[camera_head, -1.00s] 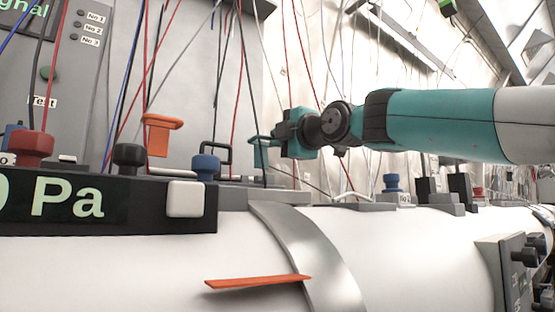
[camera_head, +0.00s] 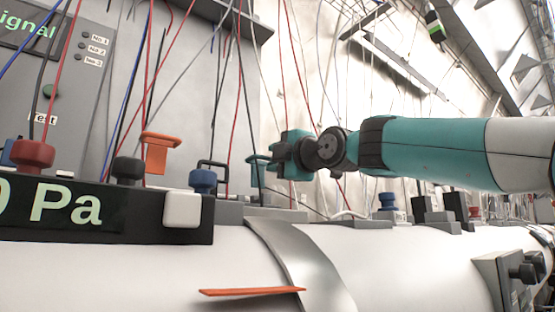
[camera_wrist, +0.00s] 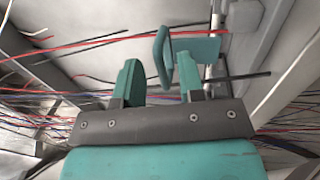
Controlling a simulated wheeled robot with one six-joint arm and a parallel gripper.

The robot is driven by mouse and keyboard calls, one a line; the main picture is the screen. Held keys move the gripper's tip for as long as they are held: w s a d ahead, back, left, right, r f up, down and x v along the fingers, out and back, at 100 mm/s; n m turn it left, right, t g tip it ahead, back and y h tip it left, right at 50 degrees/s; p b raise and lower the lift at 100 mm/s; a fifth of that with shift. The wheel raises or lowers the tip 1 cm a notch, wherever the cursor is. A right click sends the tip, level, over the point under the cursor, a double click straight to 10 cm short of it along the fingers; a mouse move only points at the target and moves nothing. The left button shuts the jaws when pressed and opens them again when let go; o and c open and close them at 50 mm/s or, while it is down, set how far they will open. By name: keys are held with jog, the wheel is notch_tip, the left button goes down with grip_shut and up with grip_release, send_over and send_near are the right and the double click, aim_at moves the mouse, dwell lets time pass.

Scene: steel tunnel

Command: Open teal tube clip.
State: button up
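A teal clip (camera_head: 256,170) stands on top of the tube, just left of my gripper (camera_head: 274,158) in the head view. In the wrist view the teal clip (camera_wrist: 204,48) shows as flat teal plates beyond the fingertips, slightly right of centre. My gripper (camera_wrist: 158,68) has its two teal fingers apart with a gap between them. The right finger overlaps the lower part of the clip in that view. I cannot tell whether it touches. The clip's base is hidden in both views.
The white tube (camera_head: 410,258) runs across the front, with a steel band (camera_head: 300,262) and an orange strip (camera_head: 252,291). Several thin wires hang around my gripper.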

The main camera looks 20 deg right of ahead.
jog(key=b+v, duration=1)
jog(key=v, duration=0.7)
jog(key=shift+s, duration=0.2)
